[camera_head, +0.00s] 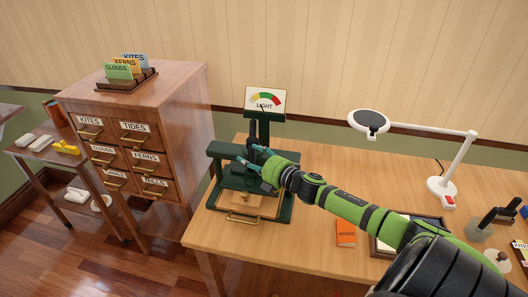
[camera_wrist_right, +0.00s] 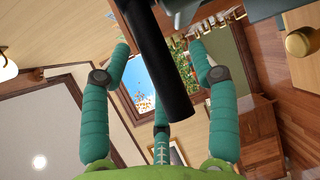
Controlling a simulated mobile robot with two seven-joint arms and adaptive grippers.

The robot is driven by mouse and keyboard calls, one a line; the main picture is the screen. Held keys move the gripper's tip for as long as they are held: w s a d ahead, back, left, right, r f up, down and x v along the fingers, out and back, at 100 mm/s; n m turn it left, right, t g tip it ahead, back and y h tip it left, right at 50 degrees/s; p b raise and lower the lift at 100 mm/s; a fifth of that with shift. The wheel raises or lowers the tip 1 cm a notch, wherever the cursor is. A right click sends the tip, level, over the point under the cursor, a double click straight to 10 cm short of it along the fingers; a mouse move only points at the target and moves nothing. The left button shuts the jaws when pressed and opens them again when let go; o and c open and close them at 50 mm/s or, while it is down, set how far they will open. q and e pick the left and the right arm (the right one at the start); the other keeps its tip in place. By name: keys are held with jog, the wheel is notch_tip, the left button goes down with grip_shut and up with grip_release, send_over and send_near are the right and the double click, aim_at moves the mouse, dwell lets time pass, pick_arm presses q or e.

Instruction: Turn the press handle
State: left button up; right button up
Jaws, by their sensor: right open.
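The dark green press (camera_head: 217,154) stands on the left part of the wooden desk, with a dial sign reading LIGHT (camera_head: 265,100) above it. My right gripper (camera_head: 251,160) is at the top of the press, its teal fingers spread. In the right wrist view the black bar of the press handle (camera_wrist_right: 166,65) runs between the open fingers, and they are not closed on it. In the head view the gripper hides most of the handle. My left gripper is not in view.
The wooden desk (camera_head: 320,160) holds an orange book (camera_head: 346,233), a white magnifier lamp (camera_head: 440,187) and a dark-framed tray (camera_head: 382,246) to the right. A labelled drawer cabinet (camera_head: 180,120) stands left of the press. A small side table (camera_head: 80,165) is further left.

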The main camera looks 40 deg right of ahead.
jog(key=s+d+r, duration=0.1)
jog(key=s, duration=1)
jog(key=shift+s+r, duration=0.3)
jog(key=shift+r, duration=0.05)
jog(key=shift+d, duration=0.1)
jog(key=shift+c, duration=1.2)
jog(key=shift+a+f+m+t+b, duration=0.3)
jog(key=shift+a+f+m+b, duration=0.2)
jog(key=shift+a+f+b, duration=0.55)
grip_shut()
jog(key=w+a+m+t+h+b, duration=0.1)
jog(key=a+m+t+h+b, duration=0.1)
jog(key=a+m+b, duration=0.35)
jog(key=w+d+n+p, duration=0.1)
jog(key=w+p, duration=0.2)
jog(key=w, duration=0.4)
jog(key=shift+w+f+n, duration=0.15)
jog(key=shift+n, duration=0.2)
